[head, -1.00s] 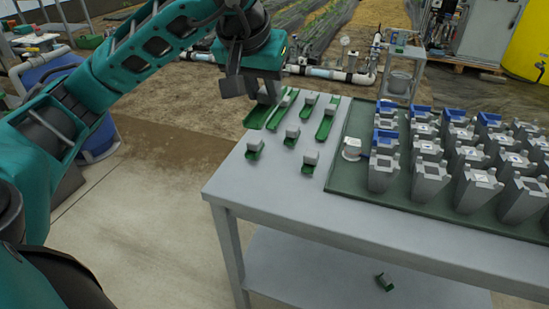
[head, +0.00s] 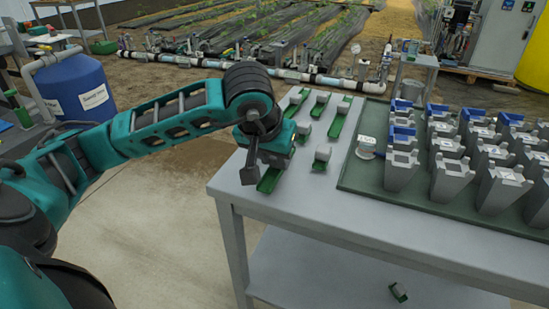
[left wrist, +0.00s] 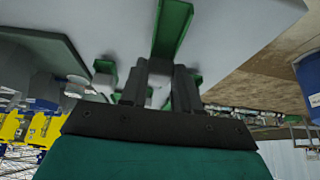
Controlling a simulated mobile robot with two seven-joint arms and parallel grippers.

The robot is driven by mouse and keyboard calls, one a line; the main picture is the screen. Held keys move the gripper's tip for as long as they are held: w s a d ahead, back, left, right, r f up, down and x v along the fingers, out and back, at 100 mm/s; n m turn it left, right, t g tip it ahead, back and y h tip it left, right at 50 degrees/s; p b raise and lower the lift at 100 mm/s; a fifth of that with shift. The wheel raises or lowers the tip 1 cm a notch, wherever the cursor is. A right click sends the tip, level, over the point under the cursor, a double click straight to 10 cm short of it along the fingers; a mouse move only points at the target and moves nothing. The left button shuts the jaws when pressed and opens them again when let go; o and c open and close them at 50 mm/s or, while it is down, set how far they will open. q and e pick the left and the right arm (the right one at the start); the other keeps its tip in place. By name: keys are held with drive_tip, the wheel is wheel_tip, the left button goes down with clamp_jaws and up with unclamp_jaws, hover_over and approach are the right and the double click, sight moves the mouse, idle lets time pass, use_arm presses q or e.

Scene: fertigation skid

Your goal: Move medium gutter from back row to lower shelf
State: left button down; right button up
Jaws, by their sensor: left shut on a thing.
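My left gripper (head: 252,168) is shut on a green gutter (head: 270,180), above the left part of the grey table. In the left wrist view the gutter (left wrist: 172,28) runs away from the fingers, and its grey block (left wrist: 160,92) sits between them. Most of the block is hidden in the head view. Several green gutters with grey blocks remain on the table, among them back-row ones (head: 297,101) (head: 320,103) (head: 340,119). The lower shelf (head: 320,275) carries one small green piece with a grey block (head: 398,292). My right gripper is not in view.
A dark green mat (head: 360,178) with rows of grey holders and blue parts covers the table's right side. A small white-topped round thing (head: 366,146) stands at its left edge. The table's front strip (head: 300,205) is bare. Most of the lower shelf is clear.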

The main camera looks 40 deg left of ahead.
use_arm(q)
drive_tip(key=c, duration=1.3)
unclamp_jaws()
drive_tip(key=shift+f, duration=0.1)
drive_tip(key=o, duration=0.5)
